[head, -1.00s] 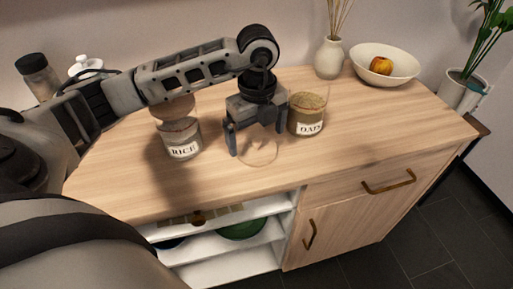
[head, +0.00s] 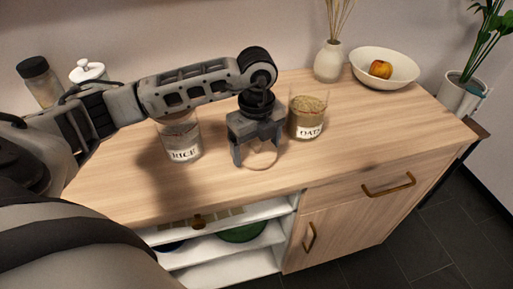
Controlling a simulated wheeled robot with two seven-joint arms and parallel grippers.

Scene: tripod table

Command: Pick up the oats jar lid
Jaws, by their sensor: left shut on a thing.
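The oats jar lid (head: 260,160) is a round, clear, pale disc low over the wooden top, in front of the oats jar. My left gripper (head: 258,154) points down with one finger on each side of the lid and is shut on it. I cannot tell whether the lid still touches the wood. The oats jar (head: 307,119) is a clear jar with oats and an OATS label, just right of the gripper, with its top uncovered. My right gripper is not in view.
The rice jar (head: 182,142) stands left of the gripper, partly hidden by my arm. The right part of the cabinet top (head: 400,125) is clear.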

